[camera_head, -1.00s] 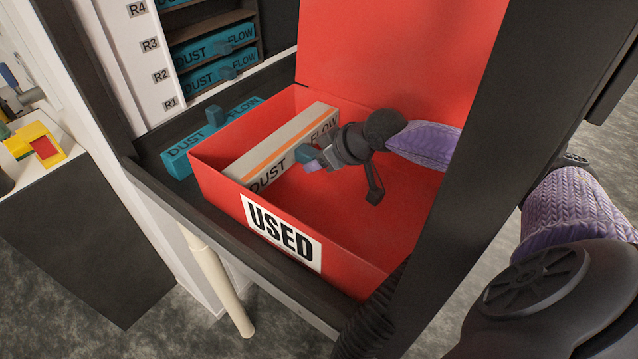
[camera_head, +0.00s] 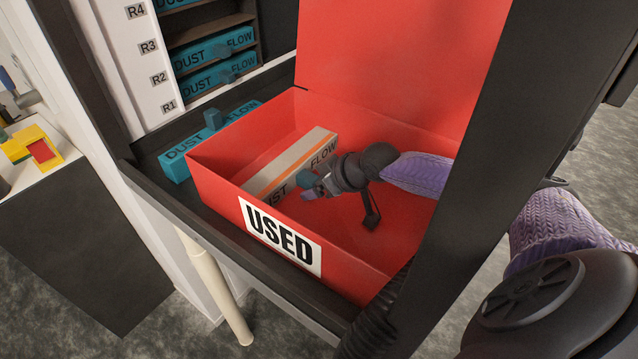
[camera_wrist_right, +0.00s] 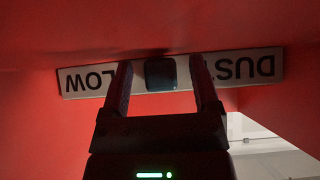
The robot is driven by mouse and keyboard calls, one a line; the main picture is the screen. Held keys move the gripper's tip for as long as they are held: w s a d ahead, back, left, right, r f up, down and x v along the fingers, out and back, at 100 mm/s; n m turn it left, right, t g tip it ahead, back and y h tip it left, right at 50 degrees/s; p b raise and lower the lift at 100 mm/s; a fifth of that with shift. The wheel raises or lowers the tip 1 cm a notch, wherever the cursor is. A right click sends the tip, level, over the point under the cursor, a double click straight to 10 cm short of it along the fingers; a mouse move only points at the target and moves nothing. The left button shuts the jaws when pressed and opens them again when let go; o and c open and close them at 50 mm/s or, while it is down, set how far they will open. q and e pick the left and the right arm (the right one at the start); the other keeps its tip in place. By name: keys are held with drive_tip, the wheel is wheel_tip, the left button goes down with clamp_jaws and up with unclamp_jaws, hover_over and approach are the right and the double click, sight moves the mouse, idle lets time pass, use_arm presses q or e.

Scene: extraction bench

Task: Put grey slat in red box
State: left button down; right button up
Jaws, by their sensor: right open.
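The grey slat (camera_head: 292,166), with an orange stripe and "DUST FLOW" lettering, is inside the open red box (camera_head: 218,188), along its left side. It looks low in the box, but its underside is hidden by the front wall. My right gripper (camera_head: 313,187) is inside the box at the slat's lettered face. In the right wrist view, my right gripper (camera_wrist_right: 161,65) is open, its fingers on either side of the slat's dark knob (camera_wrist_right: 160,74), with gaps showing. The slat's face (camera_wrist_right: 85,80) shows upside down there. My left gripper is not in view.
A blue slat (camera_head: 180,162) lies on the dark shelf left of the box. More blue slats (camera_head: 215,50) sit in the rack behind. The box lid (camera_head: 400,60) stands open at the back. A dark post (camera_head: 490,140) rises at the right.

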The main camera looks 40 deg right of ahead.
drive_tip(key=shift+r, duration=0.2)
drive_tip(key=p+v, duration=0.4)
drive_tip(key=v, duration=0.8)
drive_tip(key=shift+p, duration=0.3)
drive_tip(key=shift+f, duration=0.1)
